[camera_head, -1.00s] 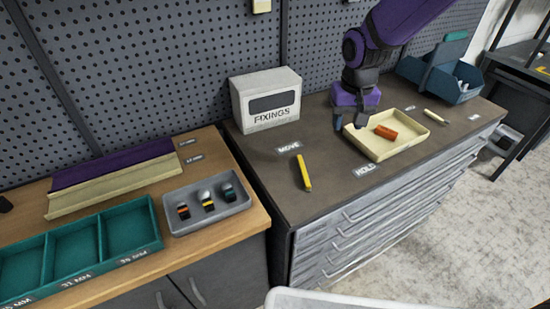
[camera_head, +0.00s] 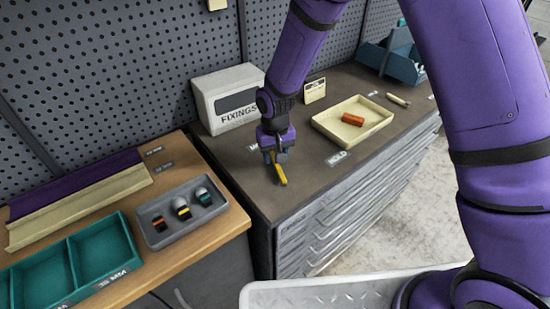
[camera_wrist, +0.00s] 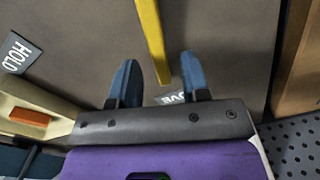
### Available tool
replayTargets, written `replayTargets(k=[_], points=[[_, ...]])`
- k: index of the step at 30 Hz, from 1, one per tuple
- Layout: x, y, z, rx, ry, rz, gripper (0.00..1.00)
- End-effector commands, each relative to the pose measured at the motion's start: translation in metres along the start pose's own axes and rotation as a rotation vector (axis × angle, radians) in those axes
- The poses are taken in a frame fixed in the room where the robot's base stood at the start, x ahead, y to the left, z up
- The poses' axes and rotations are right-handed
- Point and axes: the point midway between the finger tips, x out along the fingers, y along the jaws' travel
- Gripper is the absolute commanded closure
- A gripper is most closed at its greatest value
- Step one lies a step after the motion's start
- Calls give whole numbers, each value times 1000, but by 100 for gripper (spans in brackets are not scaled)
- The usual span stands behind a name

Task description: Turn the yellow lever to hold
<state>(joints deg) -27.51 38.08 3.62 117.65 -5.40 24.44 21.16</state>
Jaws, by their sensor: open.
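The yellow lever (camera_head: 280,176) is a slim bar on the dark cabinet top, with one end beside the MOVE label. My gripper (camera_head: 273,156) is open over the lever's wall-side end. In the wrist view, my gripper's blue fingers (camera_wrist: 158,72) stand on either side of the lever (camera_wrist: 151,40), with a gap on both sides. The HOLD label (camera_head: 337,158) lies to the right of the lever and also shows in the wrist view (camera_wrist: 18,52). The MOVE label (camera_wrist: 172,98) is partly hidden by my gripper.
The white FIXINGS box (camera_head: 222,80) stands behind, left of my arm. The wooden bench (camera_head: 215,232) with a grey tray (camera_head: 158,241) adjoins on the left. Cabinet top around the lever is clear.

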Motion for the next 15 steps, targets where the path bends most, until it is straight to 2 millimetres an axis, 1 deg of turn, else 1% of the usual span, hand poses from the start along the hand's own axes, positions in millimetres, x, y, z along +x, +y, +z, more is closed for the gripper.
replayTargets(k=[3,6,15], points=[[12,0,0,0,-1,0,57],[17,0,0,1,0,0,57],[19,0,0,1,1,0,57]])
